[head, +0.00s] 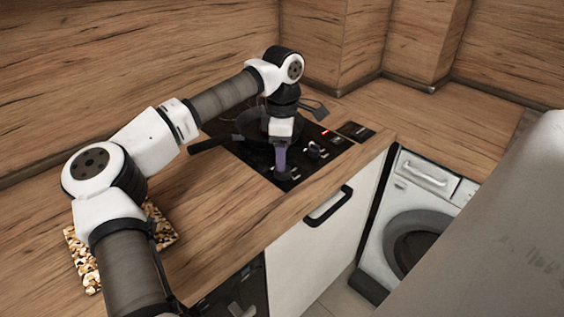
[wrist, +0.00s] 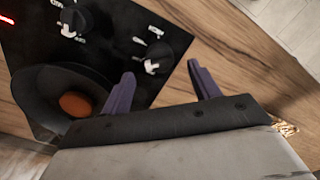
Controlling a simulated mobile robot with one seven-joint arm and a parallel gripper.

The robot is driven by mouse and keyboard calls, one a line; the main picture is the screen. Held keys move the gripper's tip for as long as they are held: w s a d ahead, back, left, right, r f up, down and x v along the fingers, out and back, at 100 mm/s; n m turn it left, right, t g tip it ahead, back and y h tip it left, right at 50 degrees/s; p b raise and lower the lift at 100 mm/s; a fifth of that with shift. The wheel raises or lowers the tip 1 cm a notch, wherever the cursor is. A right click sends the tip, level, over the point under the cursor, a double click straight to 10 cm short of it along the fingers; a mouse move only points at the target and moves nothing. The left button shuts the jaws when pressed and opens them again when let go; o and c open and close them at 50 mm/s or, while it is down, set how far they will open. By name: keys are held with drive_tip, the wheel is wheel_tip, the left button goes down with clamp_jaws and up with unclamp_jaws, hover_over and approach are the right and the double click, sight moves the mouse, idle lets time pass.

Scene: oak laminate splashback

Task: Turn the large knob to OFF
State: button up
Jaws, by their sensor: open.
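A black cooktop with white markings carries two dark knobs with pale pointers. One knob (wrist: 155,62) lies near my fingertips, in the gap between them as seen in the wrist view. The other knob (wrist: 72,20) is at the upper left there, farther from my gripper; it also shows in the head view (head: 316,150), where it looks somewhat bigger. The small markings are too blurred to read. My gripper (wrist: 162,80) is open, its two purple fingers apart with nothing between them. In the head view my gripper (head: 281,162) points down over the cooktop's front edge and partly hides the nearer knob.
A dark pan (wrist: 35,90) with a round orange-brown thing (wrist: 76,104) in it stands beside my fingers. Its handle (head: 212,144) points left. A red light (head: 325,132) glows on the cooktop. The wooden counter is clear at the front; a speckled board (head: 82,262) lies at left.

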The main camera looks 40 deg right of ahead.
sight(285, 176)
drive_tip(key=shift+f+p, duration=0.35)
drive_tip(key=shift+f, duration=2.05)
drive_tip(key=c, duration=1)
